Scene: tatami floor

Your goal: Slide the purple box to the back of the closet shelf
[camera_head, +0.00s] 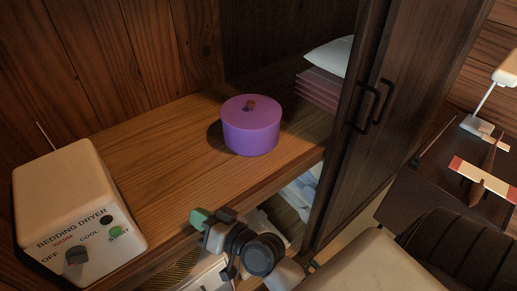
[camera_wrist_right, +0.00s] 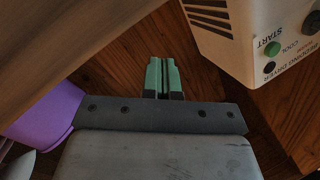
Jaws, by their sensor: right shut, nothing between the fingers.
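The purple box (camera_head: 251,130) is round with a lid and a small brown knob. It stands upright on the wooden closet shelf (camera_head: 165,150), with bare shelf behind it. My right gripper (camera_head: 197,216) is at the shelf's front edge, left of and nearer than the box, and apart from it. Its green fingers (camera_wrist_right: 163,78) are together and empty in the right wrist view. Part of the box (camera_wrist_right: 42,118) shows at the left of that view. My left gripper is not in view.
A cream bedding dryer (camera_head: 75,210) stands on the shelf at the left. Folded pink cloths (camera_head: 318,88) and a white one (camera_head: 330,54) are stacked at the right. A dark closet door (camera_head: 350,150) with black handles bounds the right side. Bedding lies below the shelf.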

